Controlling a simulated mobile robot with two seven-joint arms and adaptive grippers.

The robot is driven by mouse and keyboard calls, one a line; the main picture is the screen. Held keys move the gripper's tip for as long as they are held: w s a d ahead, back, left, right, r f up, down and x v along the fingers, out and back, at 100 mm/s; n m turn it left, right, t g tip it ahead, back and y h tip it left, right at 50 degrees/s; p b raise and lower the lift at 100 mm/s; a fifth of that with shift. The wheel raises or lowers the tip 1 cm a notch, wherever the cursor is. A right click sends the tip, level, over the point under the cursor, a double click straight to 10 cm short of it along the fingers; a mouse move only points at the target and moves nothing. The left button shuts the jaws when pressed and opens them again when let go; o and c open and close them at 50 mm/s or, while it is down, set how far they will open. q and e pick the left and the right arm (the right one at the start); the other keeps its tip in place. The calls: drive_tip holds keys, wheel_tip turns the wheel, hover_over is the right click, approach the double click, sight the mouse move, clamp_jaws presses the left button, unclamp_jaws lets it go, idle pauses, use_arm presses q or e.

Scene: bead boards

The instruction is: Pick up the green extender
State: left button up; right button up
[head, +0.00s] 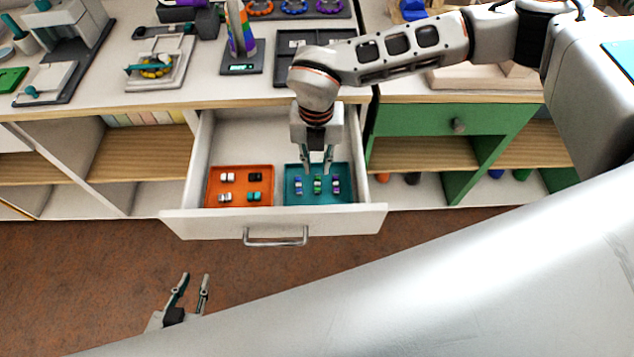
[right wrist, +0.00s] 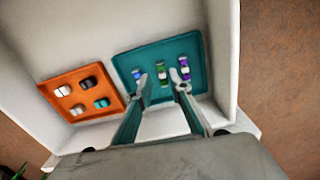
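The green extender (head: 317,185) is the middle of three small pieces in the teal tray (head: 291,201) inside the open drawer. In the right wrist view the green extender (right wrist: 160,72) shows between and just beyond my right fingertips (right wrist: 163,78). My right gripper (head: 317,168) points down over the teal tray, open and empty. A bluish piece (head: 298,186) lies left of the green one and a purple piece (head: 336,184) lies right of it. My left gripper (head: 191,281) is open and empty, in front of the drawer at the lower left.
The drawer (head: 275,222) has raised walls around the trays. An orange tray (head: 239,201) with several white, black and teal pieces sits left of the teal tray. The counter above holds a purple-and-orange device (head: 241,35) and a dark tray (head: 290,42).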

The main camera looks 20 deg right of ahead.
sight(317, 179)
wheel_tip(317, 179, down, 5)
drive_tip(key=shift+s+d+r+b, duration=0.1)
drive_tip(key=shift+s+b, duration=0.05)
drive_tip(key=shift+b, duration=0.25)
drive_tip(key=c, duration=0.5)
drive_tip(key=shift+r, duration=0.55)
drive_tip(key=shift+r+p, duration=1.25)
drive_tip(key=shift+r, duration=8.25)
